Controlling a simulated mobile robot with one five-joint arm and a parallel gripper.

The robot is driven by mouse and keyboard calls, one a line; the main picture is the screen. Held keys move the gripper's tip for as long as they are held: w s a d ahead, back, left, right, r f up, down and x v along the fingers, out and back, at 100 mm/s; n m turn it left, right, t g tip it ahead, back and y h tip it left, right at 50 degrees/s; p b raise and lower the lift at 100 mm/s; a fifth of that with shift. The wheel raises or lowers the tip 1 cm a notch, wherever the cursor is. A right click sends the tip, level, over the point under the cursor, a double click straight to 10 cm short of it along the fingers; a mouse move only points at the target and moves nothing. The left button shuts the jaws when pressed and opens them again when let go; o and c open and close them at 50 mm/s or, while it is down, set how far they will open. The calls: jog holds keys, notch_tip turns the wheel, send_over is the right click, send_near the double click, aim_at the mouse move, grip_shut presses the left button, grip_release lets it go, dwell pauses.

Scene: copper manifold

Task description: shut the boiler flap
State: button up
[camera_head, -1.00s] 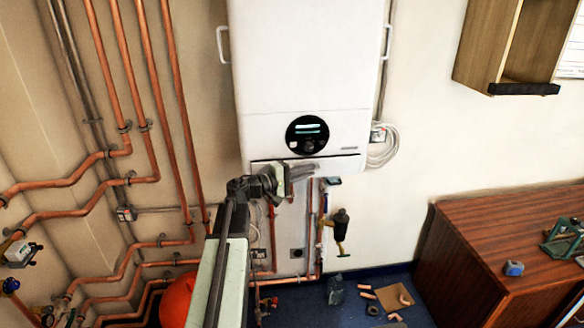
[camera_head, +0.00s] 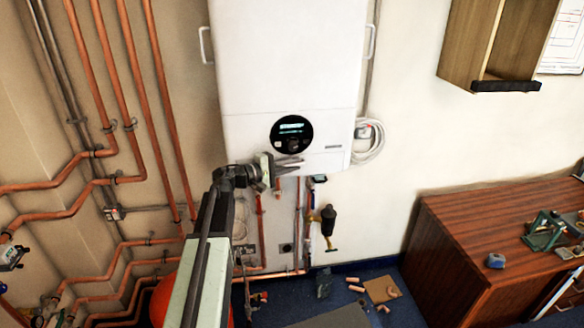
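The white boiler (camera_head: 290,60) hangs on the wall at the top centre, with a round dark dial (camera_head: 291,132) low on its front. Its flap is at the bottom edge of the front, below the dial. No open gap or dark seam shows there now, and the flap looks flush with the front. My gripper (camera_head: 300,166) is at that bottom edge, just below the dial, its fingers pointing right. It covers part of the edge. I cannot tell whether it touches the flap. Nothing shows between the fingers, but their spacing is too small to judge.
Copper pipes (camera_head: 160,120) run down the wall on the left. Pipes and a dark valve (camera_head: 328,216) hang below the boiler. A coiled white cable (camera_head: 370,140) is beside it. A wooden cabinet (camera_head: 470,225) stands at the right, with loose pieces on the blue floor before it.

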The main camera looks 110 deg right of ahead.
jog(key=shift+s, duration=0.1)
jog(key=v, duration=0.8)
jog(key=shift+p, duration=0.35)
jog(key=shift+f, duration=0.1)
